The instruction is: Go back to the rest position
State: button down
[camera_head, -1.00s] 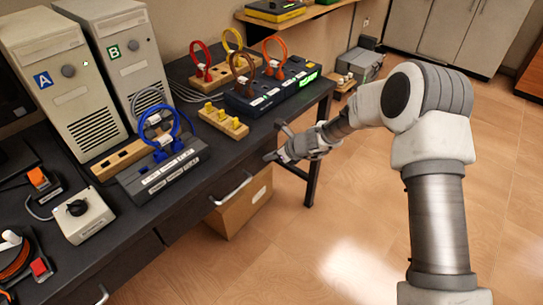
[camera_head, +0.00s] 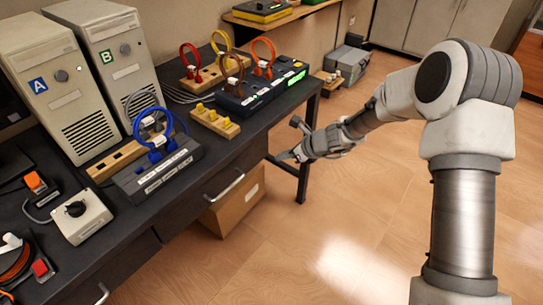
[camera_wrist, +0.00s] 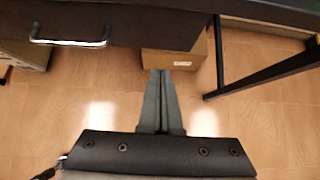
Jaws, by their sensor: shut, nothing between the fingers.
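My gripper (camera_head: 285,157) is out in front of the dark table's right end, beside the table edge and over the open floor. In the wrist view my gripper (camera_wrist: 160,74) points forward with its two fingers together and nothing between them. The arm reaches in from the right side of the head view, bent at the elbow. The wrist view shows the floor, a drawer front and a cardboard box beyond the fingertips. The gripper touches nothing that I can see.
The dark table (camera_head: 207,178) holds tower A (camera_head: 62,90), tower B (camera_head: 122,60), a device with blue cable loops (camera_head: 155,170) and a switch box (camera_head: 82,215). A drawer handle (camera_wrist: 70,42) sticks out. A cardboard box (camera_head: 234,205) stands under the table. The floor at right is clear.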

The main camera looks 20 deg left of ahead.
jog(key=s+d+r+n+h, duration=0.1)
jog(key=s+d+r+n, duration=0.45)
jog(key=r, duration=0.45)
jog(key=s+d+r+n+h, duration=0.1)
jog(key=s+d+r+n, duration=0.5)
jog(key=r, duration=0.4)
jog(key=s+d+r+n+t+h, duration=0.1)
jog(key=s+d+r+n+h, duration=0.3)
jog(key=s+d, duration=0.55)
jog(key=s+d+r+n+t+h, duration=0.25)
jog(key=s+d+n, duration=0.35)
jog(key=s+d, duration=0.3)
notch_tip(320, 180, up, 14)
jog(key=d+p, duration=0.1)
jog(key=p, duration=1.3)
jog(key=shift+w+g, duration=0.4)
jog(key=shift+g, duration=0.05)
jog(key=shift+a+f+n, duration=0.1)
jog(key=shift+f+n, duration=0.05)
jog(key=shift+n, duration=0.2)
